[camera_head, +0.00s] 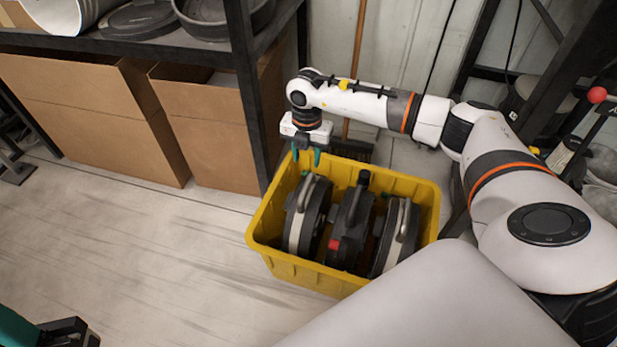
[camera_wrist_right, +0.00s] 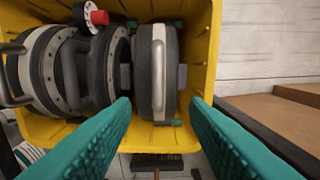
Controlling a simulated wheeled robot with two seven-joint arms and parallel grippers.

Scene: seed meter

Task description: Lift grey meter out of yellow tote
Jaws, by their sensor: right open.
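The yellow tote (camera_head: 300,272) stands on the floor and holds three round meters on edge, side by side. The left one (camera_head: 300,222) has a light grey band and a handle; it is the rightmost in the wrist view (camera_wrist_right: 157,72). The middle one (camera_head: 350,225) is dark with a red knob. The right one (camera_head: 397,238) is dark and grey with a metal handle. I cannot tell for sure which is the grey meter. My right gripper (camera_head: 307,156) is open and empty, fingers down above the tote's far left side, near the left meter.
A dark shelf post (camera_head: 247,95) stands close behind the tote's left corner, with cardboard boxes (camera_head: 100,118) under the shelf. A broom (camera_head: 350,146) stands behind the tote. The floor (camera_head: 150,250) to the left is clear. A teal-and-black object (camera_head: 62,332) shows at lower left.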

